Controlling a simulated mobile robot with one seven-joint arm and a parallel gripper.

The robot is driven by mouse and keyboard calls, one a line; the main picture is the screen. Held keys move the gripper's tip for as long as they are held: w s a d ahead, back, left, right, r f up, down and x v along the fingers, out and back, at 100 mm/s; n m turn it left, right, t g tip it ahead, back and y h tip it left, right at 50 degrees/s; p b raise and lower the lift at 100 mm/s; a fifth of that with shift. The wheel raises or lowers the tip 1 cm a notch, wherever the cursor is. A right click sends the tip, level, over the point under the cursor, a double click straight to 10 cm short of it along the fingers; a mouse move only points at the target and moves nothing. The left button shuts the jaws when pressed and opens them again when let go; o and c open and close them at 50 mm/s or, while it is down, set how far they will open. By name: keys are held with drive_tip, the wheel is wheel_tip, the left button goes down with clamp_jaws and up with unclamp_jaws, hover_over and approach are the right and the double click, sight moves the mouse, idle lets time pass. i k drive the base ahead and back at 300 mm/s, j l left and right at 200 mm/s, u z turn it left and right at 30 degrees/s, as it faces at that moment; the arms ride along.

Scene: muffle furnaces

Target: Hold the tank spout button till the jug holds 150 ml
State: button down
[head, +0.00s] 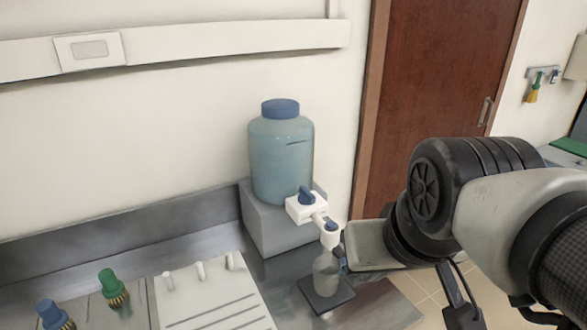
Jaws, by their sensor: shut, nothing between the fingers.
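The tank (281,160) is a translucent blue-tinted bottle with a blue lid, standing on a grey block. Its white spout (310,210) reaches forward and right, with a blue knob at the tank end and a blue button (331,227) on its outer end. The clear jug (325,277) stands upright under the spout end. Its liquid level and markings are too small to read. My gripper (341,254) is shut and empty, at the right of the spout end and jug. Its fingertips are small and partly hidden, so I cannot tell whether they touch the button.
The jug stands on a dark square pad (340,299) on the metal counter (375,305). A white drying rack (215,300) with pegs lies left of it. A green-handled brush (110,285) and a blue-handled brush (52,315) are at the lower left. A grey block (258,220) supports the tank.

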sight(330, 225)
drive_tip(key=l+u, duration=0.25)
drive_tip(key=u, duration=0.15)
drive_tip(key=l+u, duration=0.35)
drive_tip(key=k+j, duration=0.05)
